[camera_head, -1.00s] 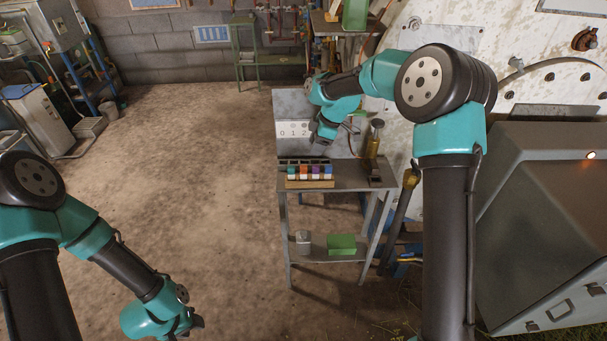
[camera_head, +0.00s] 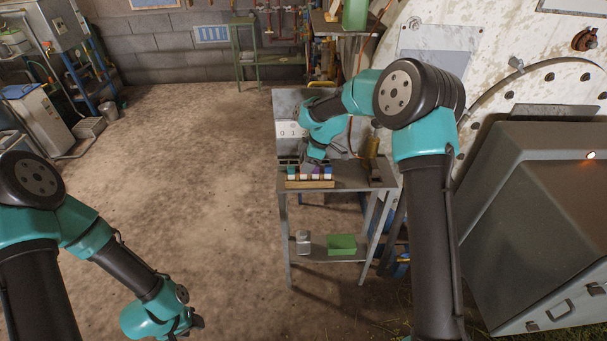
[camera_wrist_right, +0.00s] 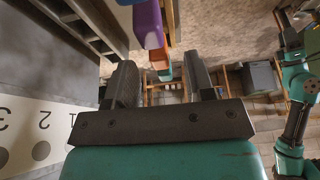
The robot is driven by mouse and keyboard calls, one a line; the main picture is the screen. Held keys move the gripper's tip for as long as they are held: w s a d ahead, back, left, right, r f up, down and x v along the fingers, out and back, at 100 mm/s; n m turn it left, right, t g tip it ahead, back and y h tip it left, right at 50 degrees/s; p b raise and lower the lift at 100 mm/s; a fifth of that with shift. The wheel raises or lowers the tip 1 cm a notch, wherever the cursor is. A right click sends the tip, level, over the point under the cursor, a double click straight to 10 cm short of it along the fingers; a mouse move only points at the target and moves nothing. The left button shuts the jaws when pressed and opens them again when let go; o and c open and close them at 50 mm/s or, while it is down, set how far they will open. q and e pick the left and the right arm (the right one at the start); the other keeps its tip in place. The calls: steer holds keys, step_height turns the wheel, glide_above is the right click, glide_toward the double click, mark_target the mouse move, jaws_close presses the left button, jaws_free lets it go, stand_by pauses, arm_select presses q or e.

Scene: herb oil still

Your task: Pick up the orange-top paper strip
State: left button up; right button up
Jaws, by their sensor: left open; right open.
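The orange-top paper strip (camera_head: 304,172) stands in a row of colour-topped strips on a wooden rack (camera_head: 310,184). In the right wrist view its orange top (camera_wrist_right: 158,58) shows between my finger lines, past the purple-top strip (camera_wrist_right: 148,24) and before the teal one (camera_wrist_right: 167,75). My right gripper (camera_head: 314,160) is open and empty, close above and behind the row. Its two fingers (camera_wrist_right: 161,66) are apart in the wrist view. Whether they touch any strip I cannot tell. My left gripper (camera_head: 196,323) is open, low at the bottom left, far from the rack.
The rack stands on a grey metal table (camera_head: 350,176). A numbered white panel (camera_head: 290,130) is behind it. A brass-coloured object (camera_head: 371,147) stands to the right. A green box (camera_head: 342,244) sits on the lower shelf. The floor left of the table is clear.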

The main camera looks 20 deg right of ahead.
mark_target(304, 175)
steer(key=shift+x, duration=1.3)
steer(key=shift+c, duration=0.5)
jaws_close()
